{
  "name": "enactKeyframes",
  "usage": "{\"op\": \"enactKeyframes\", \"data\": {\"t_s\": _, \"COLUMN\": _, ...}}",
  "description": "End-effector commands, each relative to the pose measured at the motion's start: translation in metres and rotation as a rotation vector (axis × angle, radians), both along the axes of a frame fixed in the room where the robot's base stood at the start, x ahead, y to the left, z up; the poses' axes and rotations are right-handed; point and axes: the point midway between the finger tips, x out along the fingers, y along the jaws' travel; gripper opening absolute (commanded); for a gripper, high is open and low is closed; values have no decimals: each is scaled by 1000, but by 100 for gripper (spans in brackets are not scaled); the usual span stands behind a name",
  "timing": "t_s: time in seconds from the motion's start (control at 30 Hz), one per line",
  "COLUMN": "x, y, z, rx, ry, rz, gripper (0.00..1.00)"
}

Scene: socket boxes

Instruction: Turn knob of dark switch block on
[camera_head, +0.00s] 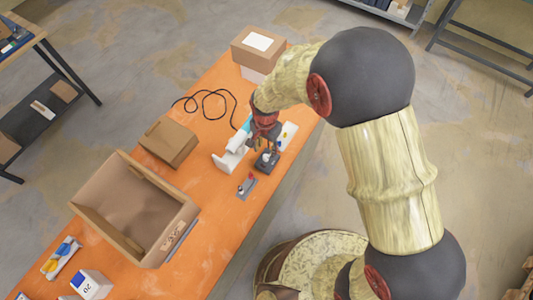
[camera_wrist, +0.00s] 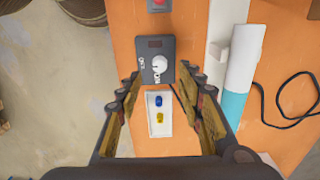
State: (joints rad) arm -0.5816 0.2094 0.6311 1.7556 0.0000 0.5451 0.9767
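The dark switch block (camera_wrist: 147,58) lies on the orange table with a white round knob (camera_wrist: 159,64) on its top and white lettering beside the knob. In the head view the dark block (camera_head: 266,161) is just below my gripper (camera_head: 265,133). In the wrist view my gripper (camera_wrist: 161,100) is open, with its two fingers apart. The knob shows between and just beyond the fingertips, and I see no contact. The dark block's near edge lies close to the fingertips.
A white block with blue and yellow knobs (camera_wrist: 159,113) lies beside the dark block. A grey block with a red button (camera_head: 246,186) is on the other side. A white and teal object (camera_wrist: 241,70) and a black cable (camera_wrist: 290,98) lie nearby. An open cardboard box (camera_head: 180,213) stands farther along the table.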

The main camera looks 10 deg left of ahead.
Motion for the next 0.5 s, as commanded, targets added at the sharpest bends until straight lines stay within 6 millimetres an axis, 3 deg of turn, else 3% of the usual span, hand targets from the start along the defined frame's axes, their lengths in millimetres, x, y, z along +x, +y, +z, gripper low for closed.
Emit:
{"op": "enactKeyframes", "data": {"t_s": 0.2, "x": -1, "y": -1, "z": -36, "rx": -2, "ry": 3, "rz": 2, "gripper": 37}}
{"op": "enactKeyframes", "data": {"t_s": 0.5, "x": 0, "y": 0, "z": -56, "rx": 0, "ry": 0, "rz": 2, "gripper": 37}}
